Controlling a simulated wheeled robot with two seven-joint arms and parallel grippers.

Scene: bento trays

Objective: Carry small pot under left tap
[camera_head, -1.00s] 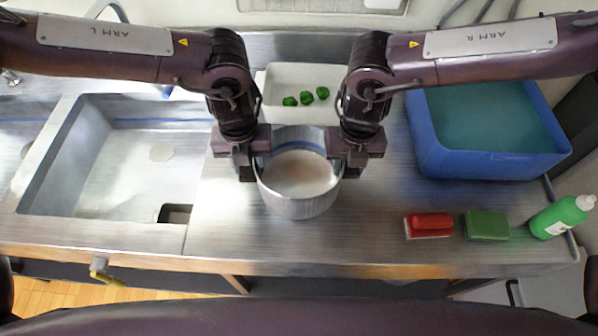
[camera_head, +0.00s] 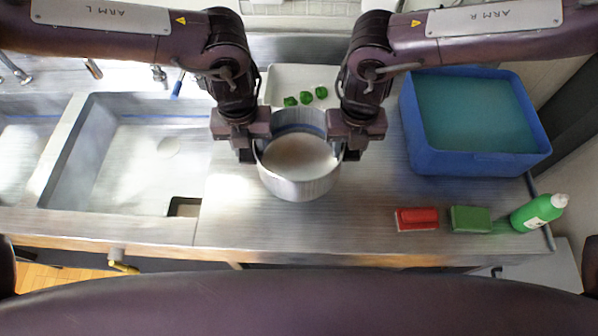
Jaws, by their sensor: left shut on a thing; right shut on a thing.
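The small pot (camera_head: 300,187) is a round metal pot with a pale inside, upright over the counter right of the sink. My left gripper (camera_head: 248,152) is shut on its left rim. My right gripper (camera_head: 349,152) is shut on its right rim. I cannot tell whether the pot's base touches the counter. Taps show at the back left: one at the far left (camera_head: 16,72), one behind the sink (camera_head: 158,74), and a brownish spout (camera_head: 94,69) between them. Which of these is the left tap is not clear.
A sink basin (camera_head: 75,165) lies left of the pot, with another basin (camera_head: 18,150) further left. A white tray (camera_head: 275,84) with green pieces stands behind the pot. A blue tub (camera_head: 480,163), red sponge (camera_head: 417,219), green sponge (camera_head: 471,219) and green bottle (camera_head: 538,212) are right.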

